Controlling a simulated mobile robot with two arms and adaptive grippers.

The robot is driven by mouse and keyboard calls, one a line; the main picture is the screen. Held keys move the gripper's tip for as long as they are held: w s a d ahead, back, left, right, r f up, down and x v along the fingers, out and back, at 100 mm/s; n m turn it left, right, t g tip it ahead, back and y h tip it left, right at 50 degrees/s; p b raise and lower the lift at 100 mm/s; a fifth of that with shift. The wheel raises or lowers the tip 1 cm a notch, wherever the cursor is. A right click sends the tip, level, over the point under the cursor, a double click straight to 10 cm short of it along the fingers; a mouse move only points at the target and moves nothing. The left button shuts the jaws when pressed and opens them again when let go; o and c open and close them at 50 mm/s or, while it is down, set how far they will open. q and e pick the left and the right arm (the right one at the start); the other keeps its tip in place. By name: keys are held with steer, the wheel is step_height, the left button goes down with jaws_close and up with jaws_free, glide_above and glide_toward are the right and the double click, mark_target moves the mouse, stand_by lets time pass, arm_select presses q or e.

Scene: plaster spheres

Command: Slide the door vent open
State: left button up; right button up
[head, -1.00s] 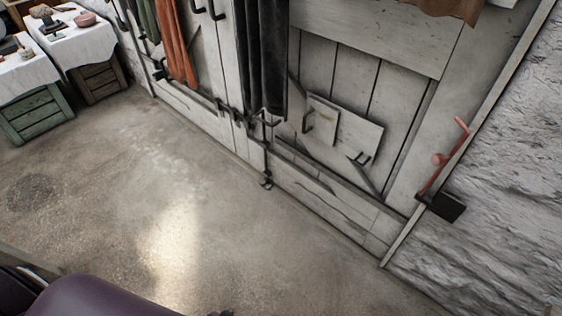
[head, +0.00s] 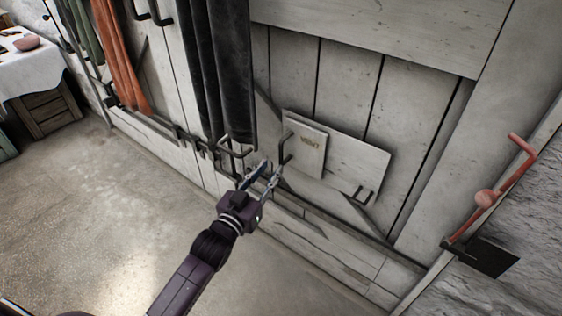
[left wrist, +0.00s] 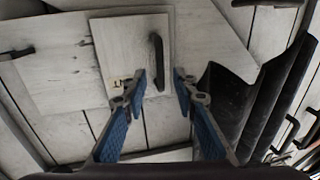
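The door vent is a small pale panel (head: 311,153) with faint lettering, lying over a wider tilted board (head: 355,165) low on the plank door. A dark bar handle (head: 286,146) is at the panel's left side. In the left wrist view the handle (left wrist: 158,62) stands ahead of my fingers, on the panel (left wrist: 122,35). My left gripper (head: 266,173) is open just below and left of the handle. In the left wrist view its blue-padded fingers (left wrist: 160,82) are spread with nothing between them. My right gripper is not in view.
Dark cloth (head: 222,75) hangs just left of the vent. Another dark handle (head: 363,193) is at the board's lower right. A red lever (head: 495,190) is at the right by the rough wall. A cloth-covered table (head: 28,70) is at upper left. The floor (head: 85,215) is clear.

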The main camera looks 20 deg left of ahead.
mark_target(280, 156)
arm_select(q)
steer(key=w, duration=0.2)
steer(key=w+b, duration=0.1)
steer(key=w, duration=0.1)
steer(key=w+d, duration=0.1)
steer(key=w, duration=0.1)
steer(key=shift+w, duration=0.2)
steer(key=shift+w+d+r, duration=0.1)
steer(key=shift+w, duration=0.55)
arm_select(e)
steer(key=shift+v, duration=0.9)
arm_select(q)
steer(key=shift+c, duration=0.4)
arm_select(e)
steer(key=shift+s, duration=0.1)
arm_select(q)
jaws_close()
